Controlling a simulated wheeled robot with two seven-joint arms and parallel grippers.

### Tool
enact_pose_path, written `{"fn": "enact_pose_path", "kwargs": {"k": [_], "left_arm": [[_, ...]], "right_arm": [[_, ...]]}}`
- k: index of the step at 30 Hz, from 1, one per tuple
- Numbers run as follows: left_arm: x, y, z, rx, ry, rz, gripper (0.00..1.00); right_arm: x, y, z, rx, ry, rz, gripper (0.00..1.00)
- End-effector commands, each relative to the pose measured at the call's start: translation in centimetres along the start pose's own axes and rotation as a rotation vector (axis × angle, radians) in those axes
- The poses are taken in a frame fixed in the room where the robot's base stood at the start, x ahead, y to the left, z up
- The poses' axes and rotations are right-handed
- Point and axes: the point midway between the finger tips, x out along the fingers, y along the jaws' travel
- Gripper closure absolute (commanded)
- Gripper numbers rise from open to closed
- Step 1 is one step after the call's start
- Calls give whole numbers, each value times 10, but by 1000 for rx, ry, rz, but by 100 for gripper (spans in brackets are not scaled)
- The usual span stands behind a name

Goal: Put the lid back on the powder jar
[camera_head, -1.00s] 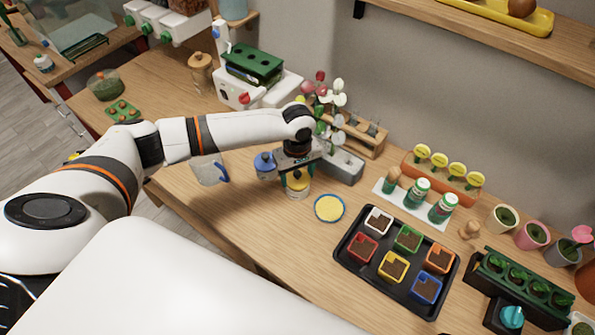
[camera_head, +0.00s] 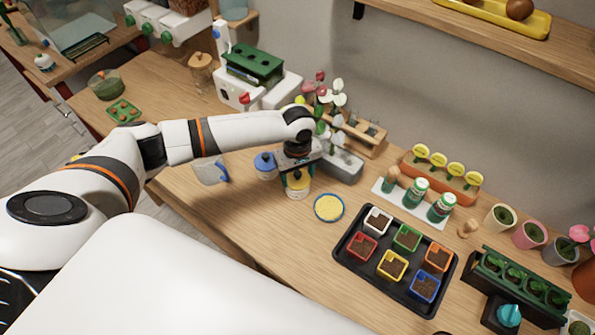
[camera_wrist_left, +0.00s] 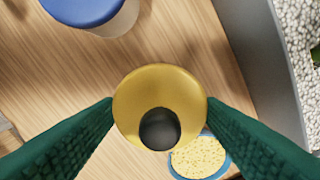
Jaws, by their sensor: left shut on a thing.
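My left gripper (camera_head: 296,183) points down over the table and is shut on a round yellow lid (camera_wrist_left: 158,88). Its two green fingers press on opposite sides of the lid's rim, and a dark knob shows on the lid. In the head view the yellow lid (camera_head: 298,180) is at the top of a whitish jar (camera_head: 298,194). I cannot tell whether it rests on the jar or is just above it. The wrist view hides the jar under the lid. My right gripper is not in view.
A blue-rimmed dish of yellow grains (camera_head: 328,207) is close on the right. A blue-lidded jar (camera_head: 265,164) stands left. A grey planter (camera_head: 343,167) is behind, a black pot tray (camera_head: 352,240) to the right. Bare wood lies in front.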

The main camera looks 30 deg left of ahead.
Motion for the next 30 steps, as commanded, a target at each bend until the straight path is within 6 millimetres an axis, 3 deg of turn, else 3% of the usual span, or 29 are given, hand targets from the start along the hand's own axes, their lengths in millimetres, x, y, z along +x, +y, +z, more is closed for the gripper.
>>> {"fn": "enact_pose_path", "kwargs": {"k": [30], "left_arm": [[0, 0, 0, -2, 0, 0, 59]], "right_arm": [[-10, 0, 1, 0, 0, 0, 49]]}}
